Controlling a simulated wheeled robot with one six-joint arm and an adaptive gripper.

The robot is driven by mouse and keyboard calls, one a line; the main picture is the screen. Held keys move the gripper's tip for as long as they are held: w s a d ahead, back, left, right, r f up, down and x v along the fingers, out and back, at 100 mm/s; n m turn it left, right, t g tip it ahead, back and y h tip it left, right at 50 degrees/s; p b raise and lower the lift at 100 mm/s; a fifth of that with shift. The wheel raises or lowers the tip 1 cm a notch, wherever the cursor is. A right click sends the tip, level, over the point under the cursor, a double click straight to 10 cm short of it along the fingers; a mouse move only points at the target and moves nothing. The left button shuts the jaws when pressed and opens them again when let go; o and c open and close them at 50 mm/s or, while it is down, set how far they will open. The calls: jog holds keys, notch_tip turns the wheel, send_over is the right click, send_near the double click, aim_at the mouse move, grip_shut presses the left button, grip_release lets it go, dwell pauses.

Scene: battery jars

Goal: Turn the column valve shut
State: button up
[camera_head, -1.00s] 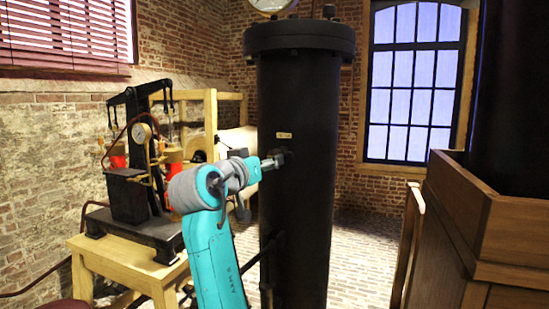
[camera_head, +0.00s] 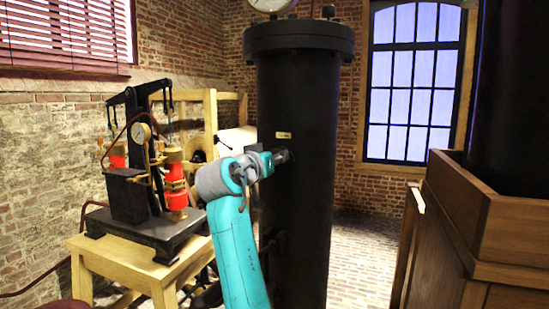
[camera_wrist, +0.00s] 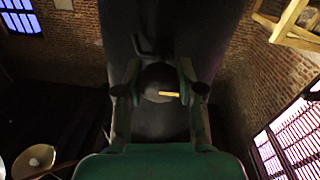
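The black upright column (camera_head: 298,200) stands in the middle of the head view. My gripper (camera_head: 284,156) is at its left front face, just below a small yellow plate (camera_head: 284,135). In the wrist view the column (camera_wrist: 160,125) fills the middle. A dark rounded knob, which looks like the column valve (camera_wrist: 158,76), lies between the two spread fingers of my gripper (camera_wrist: 158,68). A yellow strip (camera_wrist: 169,94) shows at its lower side. I cannot tell whether the fingers touch the knob. The valve is hidden in the head view.
A wooden table (camera_head: 140,264) with a black apparatus (camera_head: 130,205) and a red and brass jar (camera_head: 176,185) stands to the left. A wooden cabinet (camera_head: 490,220) stands close on the right. Brick floor (camera_head: 360,250) lies open between column and cabinet.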

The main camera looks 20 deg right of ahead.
jog(key=shift+c, duration=0.6)
jog(key=shift+m, duration=0.3)
jog(key=m, duration=0.2)
jog(key=shift+m, duration=0.4)
jog(key=m, duration=0.5)
jog(key=shift+r+y, duration=0.1)
jog(key=shift+y, duration=0.2)
jog(key=m, duration=0.8)
jog(key=shift+m+y, duration=0.3)
jog(key=shift+y, duration=0.1)
